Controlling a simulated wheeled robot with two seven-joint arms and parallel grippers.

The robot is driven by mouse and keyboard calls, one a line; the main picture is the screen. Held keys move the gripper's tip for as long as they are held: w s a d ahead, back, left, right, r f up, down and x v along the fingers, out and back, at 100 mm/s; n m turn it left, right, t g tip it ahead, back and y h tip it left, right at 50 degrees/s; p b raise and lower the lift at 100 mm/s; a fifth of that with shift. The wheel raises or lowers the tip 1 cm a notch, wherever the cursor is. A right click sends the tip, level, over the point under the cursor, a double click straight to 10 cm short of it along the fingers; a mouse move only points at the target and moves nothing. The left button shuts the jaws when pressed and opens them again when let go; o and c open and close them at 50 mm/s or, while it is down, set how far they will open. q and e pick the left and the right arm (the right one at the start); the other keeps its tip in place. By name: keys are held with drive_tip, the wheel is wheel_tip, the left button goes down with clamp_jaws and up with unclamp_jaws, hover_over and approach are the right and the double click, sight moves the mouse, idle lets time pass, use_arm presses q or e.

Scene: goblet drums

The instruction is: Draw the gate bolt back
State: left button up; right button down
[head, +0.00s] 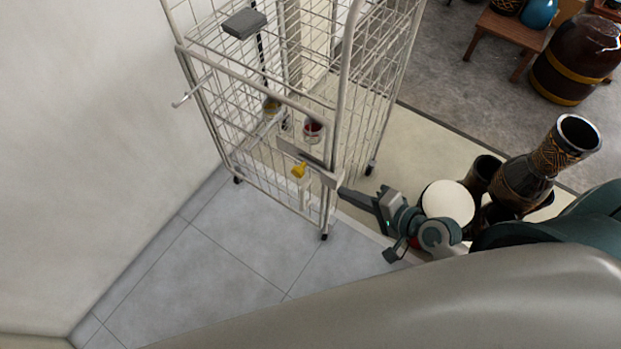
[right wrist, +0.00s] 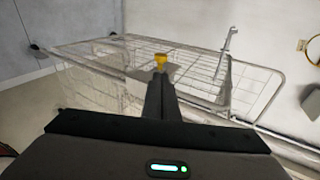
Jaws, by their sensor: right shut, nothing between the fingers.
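The gate bolt is on a wire roll cage (head: 345,60). Its yellow knob (head: 299,170) hangs from a light grey bolt plate (head: 322,174) at the gate's front. My right gripper (head: 343,191) is shut and empty, its dark fingertips at the right end of the plate, to the right of the knob. In the right wrist view the knob (right wrist: 160,61) shows just beyond the shut fingertips (right wrist: 156,78); I cannot tell whether they touch. The fingers partly hide the bolt there. My left gripper is not in view.
Two small cups (head: 313,130) are inside the cage, and a grey box (head: 244,23) sits at its top. A white wall (head: 90,120) stands left. Goblet drums (head: 527,180) stand right, close to my right arm. Tiled floor (head: 220,270) in front is clear.

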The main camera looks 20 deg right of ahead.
idle(0.4)
drive_tip(key=p, duration=0.3)
approach(294, 170)
drive_tip(key=w+f, duration=0.2)
drive_tip(key=f, duration=0.1)
drive_tip(key=shift+a, duration=0.15)
drive_tip(key=shift+x, duration=0.85)
drive_tip(key=shift+a, duration=0.1)
drive_tip(key=shift+w+a, duration=0.2)
drive_tip(key=shift+w, duration=0.1)
drive_tip(key=w+a, duration=0.1)
drive_tip(key=w, duration=0.1)
drive_tip(key=w+a+p, duration=0.1)
drive_tip(key=shift+w+a, duration=0.35)
drive_tip(key=shift+a, duration=0.05)
drive_tip(key=shift+s, duration=0.1)
drive_tip(key=shift+r, duration=0.15)
